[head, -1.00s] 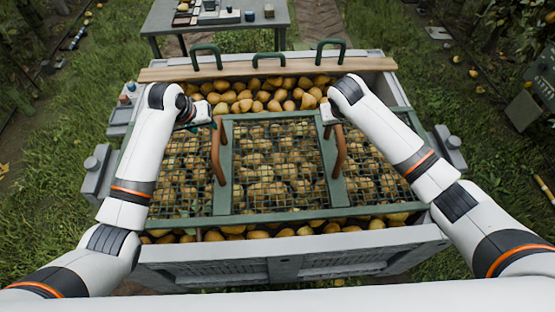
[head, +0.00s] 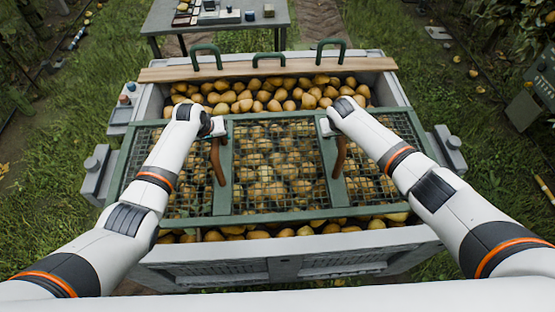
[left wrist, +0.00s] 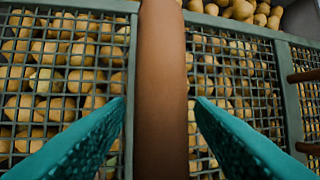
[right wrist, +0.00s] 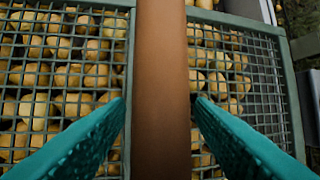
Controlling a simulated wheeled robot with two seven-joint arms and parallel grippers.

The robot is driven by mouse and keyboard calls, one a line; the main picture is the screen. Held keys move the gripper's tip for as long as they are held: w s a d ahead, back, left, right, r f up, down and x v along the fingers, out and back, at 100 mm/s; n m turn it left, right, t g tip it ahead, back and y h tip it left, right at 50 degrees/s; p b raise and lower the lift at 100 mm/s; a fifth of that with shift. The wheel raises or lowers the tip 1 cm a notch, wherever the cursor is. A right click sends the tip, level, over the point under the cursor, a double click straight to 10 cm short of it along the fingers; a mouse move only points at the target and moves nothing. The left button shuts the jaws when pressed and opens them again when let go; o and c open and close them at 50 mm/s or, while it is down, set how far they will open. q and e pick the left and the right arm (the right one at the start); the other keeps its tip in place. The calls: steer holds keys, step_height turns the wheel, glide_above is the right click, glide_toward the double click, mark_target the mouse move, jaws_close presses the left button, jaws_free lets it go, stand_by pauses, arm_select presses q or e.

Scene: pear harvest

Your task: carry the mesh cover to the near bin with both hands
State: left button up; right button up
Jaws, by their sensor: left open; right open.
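The mesh cover (head: 222,202) is a green frame with wire mesh and two brown handles, lying over the pears in the near bin (head: 210,272). My left gripper (head: 217,128) is at the upper end of the left handle (head: 217,163). In the left wrist view its teal fingers (left wrist: 160,105) are open, one on each side of the brown handle (left wrist: 161,60). My right gripper (head: 329,126) is at the upper end of the right handle (head: 340,157). In the right wrist view its fingers (right wrist: 160,105) are open on either side of that handle (right wrist: 161,60). Finger contact is not clear.
A wooden board (head: 290,68) with green handles lies across the bin's far part. Pears (head: 260,95) show behind the cover. A grey table (head: 228,20) with small items stands beyond. Grey blocks (head: 97,170) stick out at the bin's sides. Grass lies on both sides.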

arm_select(q)
steer(key=shift+w+f, duration=0.15)
steer(key=shift+f, duration=0.2)
arm_select(e)
steer(key=shift+w+d+f, duration=0.1)
steer(key=shift+w+f, duration=0.05)
steer(key=shift+f, duration=0.2)
arm_select(q)
jaws_close()
arm_select(e)
jaws_close()
stand_by(0.7)
arm_select(q)
steer(key=shift+w+r, duration=0.1)
steer(key=shift+r, duration=0.15)
arm_select(e)
steer(key=shift+w+r, duration=0.1)
steer(key=shift+r, duration=0.15)
